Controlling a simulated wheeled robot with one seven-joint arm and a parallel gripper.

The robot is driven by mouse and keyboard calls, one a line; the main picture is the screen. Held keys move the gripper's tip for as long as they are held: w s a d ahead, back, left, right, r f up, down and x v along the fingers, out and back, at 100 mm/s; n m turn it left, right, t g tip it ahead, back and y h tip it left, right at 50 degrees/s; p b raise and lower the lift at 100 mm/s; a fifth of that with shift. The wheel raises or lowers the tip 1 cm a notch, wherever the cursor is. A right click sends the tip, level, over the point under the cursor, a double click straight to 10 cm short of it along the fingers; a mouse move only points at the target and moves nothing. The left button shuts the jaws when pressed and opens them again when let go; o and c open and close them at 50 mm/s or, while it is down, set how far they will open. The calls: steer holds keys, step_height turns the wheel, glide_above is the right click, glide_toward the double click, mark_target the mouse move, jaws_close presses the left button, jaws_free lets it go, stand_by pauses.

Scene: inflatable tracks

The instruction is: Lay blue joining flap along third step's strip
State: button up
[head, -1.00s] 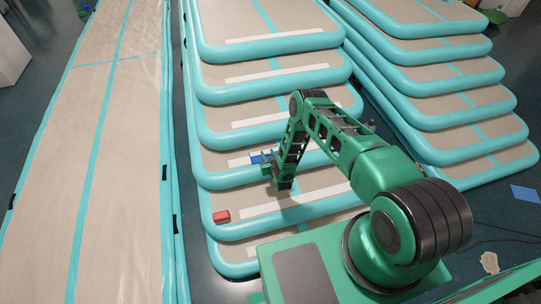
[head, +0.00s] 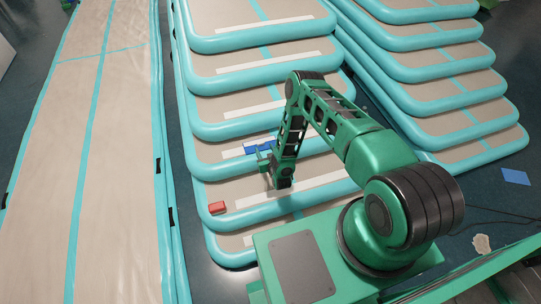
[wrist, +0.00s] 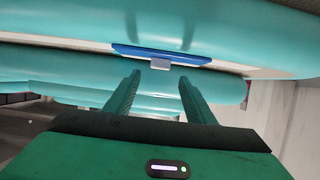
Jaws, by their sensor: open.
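The blue joining flap (head: 262,147) lies at the white strip on the third step (head: 225,155) from the front, near the strip's left part. My arm hides some of that strip. In the wrist view the flap (wrist: 160,53) is a flat blue bar with a small pale tab in the middle of its near edge, at the tube's edge. My gripper (head: 265,160) is at the near side of the flap. In the wrist view its fingers (wrist: 158,80) are apart, with the tab centred beyond the gap; nothing shows between them.
A red block (head: 217,208) lies on the second step at left. A second stack of steps (head: 450,100) rises at right. A long beige track (head: 100,170) runs along the left. A blue sheet (head: 515,177) and dark cables lie on the floor at right.

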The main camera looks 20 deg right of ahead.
steer(key=shift+v, duration=2.8)
steer(key=w+d+r+g, duration=0.1)
steer(key=w+d+r, duration=0.2)
steer(key=r, duration=0.3)
steer(key=w+d+r+g+h, duration=0.1)
steer(key=w+d+r, duration=0.25)
steer(key=r, duration=0.25)
steer(key=w+d+r+g, duration=0.1)
steer(key=w+d+r, duration=0.2)
steer(key=r, duration=0.3)
steer(key=s+d+r+m+g+h, duration=0.1)
steer(key=s+d+r+g, duration=0.3)
steer(key=r, duration=0.6)
steer(key=s+d+r+h, duration=0.1)
steer(key=s+d+r, duration=0.2)
steer(key=d+r, duration=0.45)
steer(key=s+d+r+m+g, duration=0.2)
steer(key=s+r+m+g, duration=0.1)
steer(key=s+r, duration=1.35)
steer(key=s+a+r+m+g+y, duration=0.1)
steer(key=s+a+r, duration=0.1)
steer(key=s, duration=1)
steer(key=s+a+r+m+g+y, duration=0.1)
steer(key=s+r, duration=0.4)
steer(key=s, duration=0.8)
steer(key=shift+a+g+y, duration=0.6)
steer(key=shift+g, duration=0.1)
